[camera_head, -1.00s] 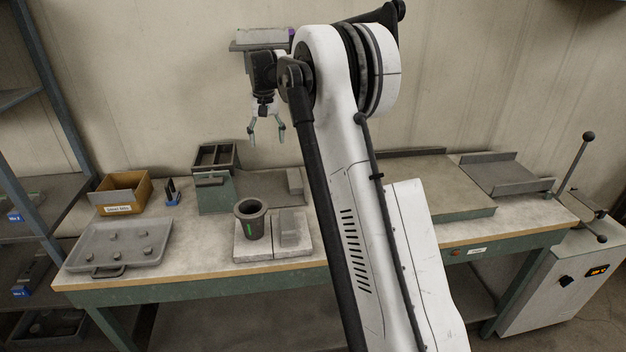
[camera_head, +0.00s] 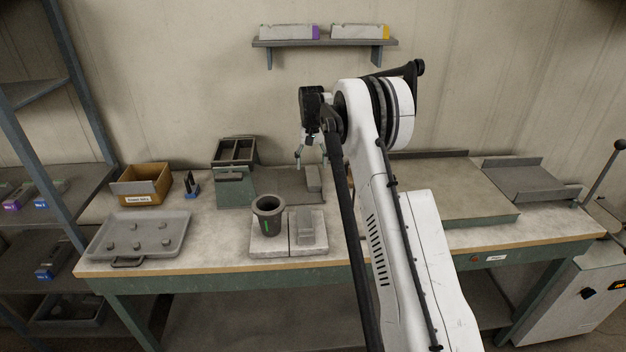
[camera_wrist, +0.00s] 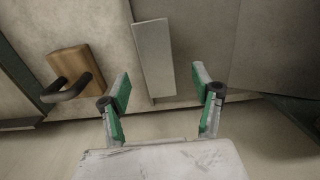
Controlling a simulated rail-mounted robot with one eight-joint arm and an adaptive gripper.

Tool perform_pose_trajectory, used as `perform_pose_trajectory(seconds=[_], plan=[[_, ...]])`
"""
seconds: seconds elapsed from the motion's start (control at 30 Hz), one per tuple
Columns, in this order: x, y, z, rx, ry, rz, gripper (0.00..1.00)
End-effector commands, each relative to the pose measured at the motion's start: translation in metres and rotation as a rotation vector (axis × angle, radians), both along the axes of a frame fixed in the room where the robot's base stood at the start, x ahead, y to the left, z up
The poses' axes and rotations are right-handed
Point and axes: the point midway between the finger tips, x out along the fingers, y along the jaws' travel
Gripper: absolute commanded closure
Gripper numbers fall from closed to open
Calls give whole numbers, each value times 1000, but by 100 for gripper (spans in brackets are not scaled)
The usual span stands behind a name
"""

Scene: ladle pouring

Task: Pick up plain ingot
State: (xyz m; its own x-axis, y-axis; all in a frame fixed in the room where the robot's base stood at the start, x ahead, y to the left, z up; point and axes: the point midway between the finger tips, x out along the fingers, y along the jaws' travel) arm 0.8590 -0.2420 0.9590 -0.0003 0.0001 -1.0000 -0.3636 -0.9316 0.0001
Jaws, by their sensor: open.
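A plain grey ingot (camera_head: 314,178) lies on the bench on the right part of a dark plate, beside a green box. It also shows in the wrist view (camera_wrist: 153,58) as a long pale bar, ahead of and between the fingers. My gripper (camera_head: 311,161) is open above the ingot, fingers pointing down. In the wrist view my gripper (camera_wrist: 161,72) has both green-padded fingers apart with nothing held. I cannot tell the exact height gap to the ingot. A second grey bar (camera_head: 305,225) sits on a pale block in front.
The green box (camera_head: 235,190) stands left of the ingot; a wooden grip with a dark handle (camera_wrist: 75,75) shows in the wrist view. A dark cup (camera_head: 268,216), a grey tray (camera_head: 140,234) and a cardboard box (camera_head: 142,184) stand nearby. A wall shelf (camera_head: 324,43) hangs behind.

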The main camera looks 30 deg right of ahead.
Motion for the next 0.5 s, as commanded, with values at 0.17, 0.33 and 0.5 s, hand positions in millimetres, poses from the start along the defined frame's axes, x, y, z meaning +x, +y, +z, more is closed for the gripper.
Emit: perform_pose_trajectory(seconds=[0.17,0.33,0.5], plan=[[0,-1,-7,0,0,0,38],[2,-4,-23,0,0,0,38],[3,-6,-47,0,0,0,38]])
